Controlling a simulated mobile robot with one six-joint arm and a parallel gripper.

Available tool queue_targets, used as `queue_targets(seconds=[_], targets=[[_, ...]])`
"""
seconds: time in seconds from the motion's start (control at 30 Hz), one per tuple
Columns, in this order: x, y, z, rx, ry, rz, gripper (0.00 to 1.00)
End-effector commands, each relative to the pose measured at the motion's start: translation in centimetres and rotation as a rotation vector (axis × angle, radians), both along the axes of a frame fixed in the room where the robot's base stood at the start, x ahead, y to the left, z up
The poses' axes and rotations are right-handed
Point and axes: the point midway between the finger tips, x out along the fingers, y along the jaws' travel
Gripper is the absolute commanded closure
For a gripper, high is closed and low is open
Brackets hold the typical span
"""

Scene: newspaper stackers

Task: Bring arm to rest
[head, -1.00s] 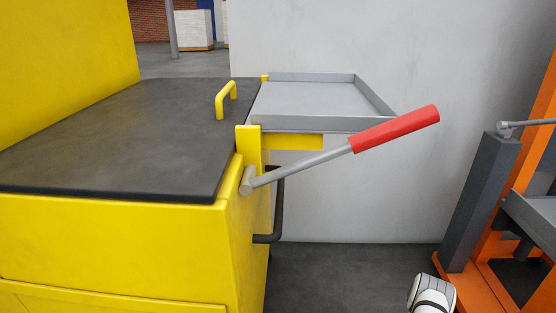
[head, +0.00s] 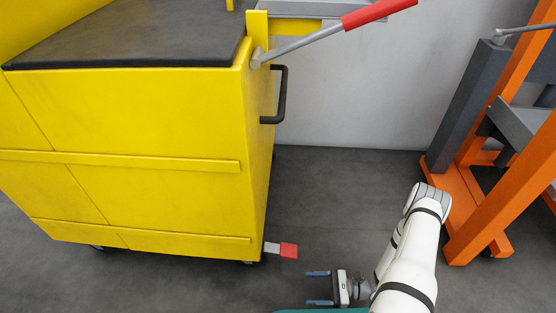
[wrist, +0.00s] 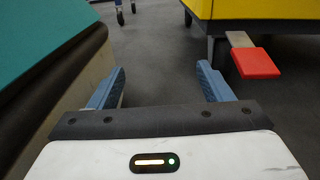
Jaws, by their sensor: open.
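My white arm (head: 409,250) is folded low at the bottom right of the head view. My gripper (head: 318,288) points left with its two blue fingers apart and nothing between them. In the wrist view the open gripper (wrist: 160,88) shows bare grey floor between the fingers. It is above the floor, apart from the yellow cart (head: 150,120).
The cart has a lever with a red grip (head: 380,12), a dark side handle (head: 280,95) and a red pedal (head: 289,250) near the floor, which also shows in the wrist view (wrist: 255,64). An orange and grey frame (head: 480,190) stands at right. Floor between is clear.

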Motion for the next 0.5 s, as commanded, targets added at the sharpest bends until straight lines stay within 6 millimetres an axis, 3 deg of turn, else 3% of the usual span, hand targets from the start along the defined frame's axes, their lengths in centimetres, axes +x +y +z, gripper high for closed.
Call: queue_targets(seconds=[0.37, 0.5], targets=[[2.3, -1.5, 8.3, -0.083, -0.087, 0.135, 0.27], [3.5, -2.1, 13.0, -0.134, -0.140, 0.210, 0.27]])
